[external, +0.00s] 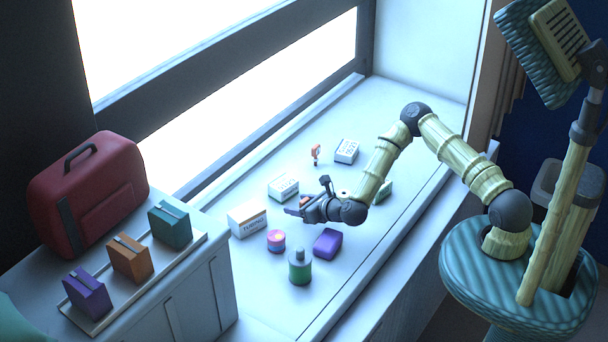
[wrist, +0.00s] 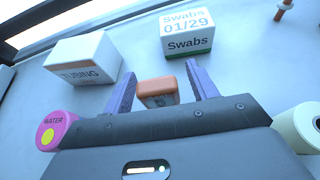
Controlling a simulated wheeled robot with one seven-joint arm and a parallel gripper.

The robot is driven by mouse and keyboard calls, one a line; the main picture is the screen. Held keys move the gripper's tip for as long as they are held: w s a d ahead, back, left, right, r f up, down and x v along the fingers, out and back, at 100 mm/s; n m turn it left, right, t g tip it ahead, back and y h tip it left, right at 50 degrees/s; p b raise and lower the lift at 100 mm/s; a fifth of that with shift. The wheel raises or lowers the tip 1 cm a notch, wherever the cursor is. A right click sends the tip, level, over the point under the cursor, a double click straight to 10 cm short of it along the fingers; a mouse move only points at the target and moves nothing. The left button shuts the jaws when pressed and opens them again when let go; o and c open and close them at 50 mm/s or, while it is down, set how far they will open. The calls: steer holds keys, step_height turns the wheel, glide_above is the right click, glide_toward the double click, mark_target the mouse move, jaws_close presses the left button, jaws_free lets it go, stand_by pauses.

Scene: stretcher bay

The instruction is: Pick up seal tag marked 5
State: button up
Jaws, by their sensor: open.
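A small orange block with a greyish front face (wrist: 158,92) lies on the counter between my fingers in the wrist view. Its mark is too small to read, so I cannot tell whether it is the tag marked 5. In the external view its orange edge (external: 304,198) shows beside my fingers. My gripper (wrist: 161,70) is open, with one purple finger on each side of the block; I cannot tell whether they touch it. In the external view my gripper (external: 306,199) is low over the counter. Another small upright orange item (external: 315,153) stands farther back.
A swabs box (wrist: 187,36) is just beyond the fingers. A tubing box (wrist: 83,63) and pink water roll (wrist: 57,130) are left. A green bottle (external: 300,268), purple block (external: 327,243) and another white box (external: 346,150) stand around. The counter's front strip is clear.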

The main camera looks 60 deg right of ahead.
stand_by(0.5)
steer(key=c, duration=1)
steer(key=shift+c, duration=0.2)
step_height(320, 180, up, 10)
steer(key=b, duration=0.1)
